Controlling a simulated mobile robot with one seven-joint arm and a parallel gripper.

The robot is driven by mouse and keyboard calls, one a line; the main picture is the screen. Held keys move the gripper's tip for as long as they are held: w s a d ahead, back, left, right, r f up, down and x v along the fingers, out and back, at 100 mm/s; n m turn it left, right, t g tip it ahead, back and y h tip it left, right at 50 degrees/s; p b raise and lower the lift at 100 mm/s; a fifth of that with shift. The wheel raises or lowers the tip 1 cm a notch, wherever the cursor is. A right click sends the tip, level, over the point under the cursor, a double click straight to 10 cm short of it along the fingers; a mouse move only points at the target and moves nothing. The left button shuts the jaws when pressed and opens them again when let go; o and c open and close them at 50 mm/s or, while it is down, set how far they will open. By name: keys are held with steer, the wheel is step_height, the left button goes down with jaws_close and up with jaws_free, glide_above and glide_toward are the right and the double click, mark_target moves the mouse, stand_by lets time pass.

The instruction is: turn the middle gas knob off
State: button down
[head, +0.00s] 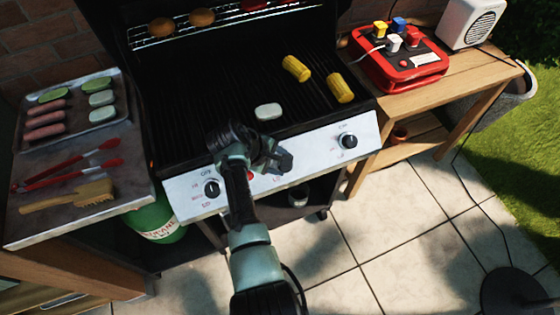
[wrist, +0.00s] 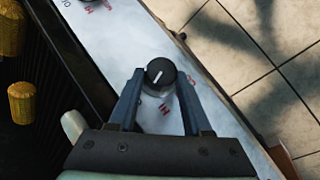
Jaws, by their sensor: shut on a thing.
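The middle gas knob (wrist: 161,73) is round and black with a white pointer line, which lies diagonally in the wrist view. It sits on the grill's pale front panel (head: 318,152) among red marks. My gripper (wrist: 160,82) is shut on the knob, one blue-grey finger on each side.
A white piece (head: 268,111) and corn pieces (head: 340,88) lie on the grill grate. A tray of food (head: 72,104), red tongs (head: 75,175) and a brush (head: 70,196) are on the left shelf. A red box (head: 400,62) stands on the wooden table at right.

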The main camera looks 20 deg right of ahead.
steer(key=m+y, duration=0.1)
steer(key=m+g+y, duration=0.1)
steer(key=m, duration=0.1)
steer(key=shift+w+d+y+b, duration=0.1)
steer(key=shift+d+y+b, duration=0.15)
steer(key=shift+y+b, duration=0.1)
stand_by(0.3)
steer(key=shift+c, duration=1.7)
jaws_free()
steer(key=shift+r, duration=0.15)
steer(key=v, duration=1.2)
steer(key=shift+w+r+p, duration=0.2)
steer(key=shift+r+p, duration=0.2)
steer(key=shift+p, duration=0.05)
